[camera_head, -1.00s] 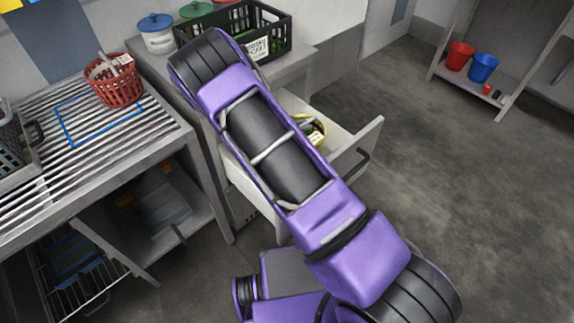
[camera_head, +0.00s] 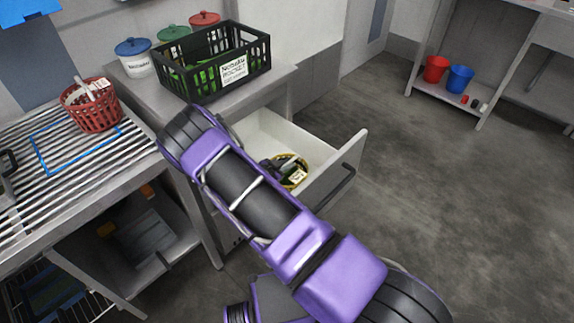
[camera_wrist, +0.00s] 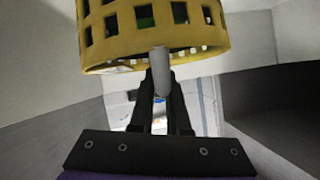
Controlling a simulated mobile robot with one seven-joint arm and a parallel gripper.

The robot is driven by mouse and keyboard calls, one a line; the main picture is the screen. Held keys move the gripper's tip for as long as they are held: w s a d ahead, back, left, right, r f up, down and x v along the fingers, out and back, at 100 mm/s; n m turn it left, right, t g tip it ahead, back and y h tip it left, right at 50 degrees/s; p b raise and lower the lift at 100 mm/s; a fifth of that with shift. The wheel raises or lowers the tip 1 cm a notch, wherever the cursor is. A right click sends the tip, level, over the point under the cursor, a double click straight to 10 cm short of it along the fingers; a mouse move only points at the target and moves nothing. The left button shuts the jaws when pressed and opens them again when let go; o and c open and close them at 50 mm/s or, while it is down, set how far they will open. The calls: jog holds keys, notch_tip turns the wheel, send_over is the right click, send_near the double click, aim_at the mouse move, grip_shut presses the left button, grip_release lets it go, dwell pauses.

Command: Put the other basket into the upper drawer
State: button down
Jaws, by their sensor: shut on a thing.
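The yellow basket (camera_head: 303,179) is inside the open white drawer (camera_head: 318,152), with dark contents and a pale label showing. My gripper (camera_head: 277,168) reaches into the drawer at the basket's left side, and my arm hides part of the drawer. In the wrist view the basket (camera_wrist: 105,38) fills the top, with square holes in its wall. There my gripper (camera_wrist: 161,78) is shut on a grey upright part at the basket's near side. I cannot tell whether the basket touches the drawer floor. A red basket (camera_head: 94,118) with pale items stands on the slatted rack at left.
A black crate (camera_head: 243,74) with green contents stands on the counter above the drawer, beside lidded pots (camera_head: 137,62). A blue outline (camera_head: 75,165) marks the rack. Red (camera_head: 436,69) and blue (camera_head: 460,79) buckets sit on a far shelf. Floor right of the drawer is clear.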

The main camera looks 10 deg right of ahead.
jog(key=c, duration=0.9)
grip_release()
jog(key=shift+f, duration=0.1)
jog(key=p+v, duration=0.2)
jog(key=v, duration=0.4)
jog(key=shift+r, duration=0.25)
jog(key=shift+s+a+r, duration=0.2)
jog(key=shift+s+a, duration=0.3)
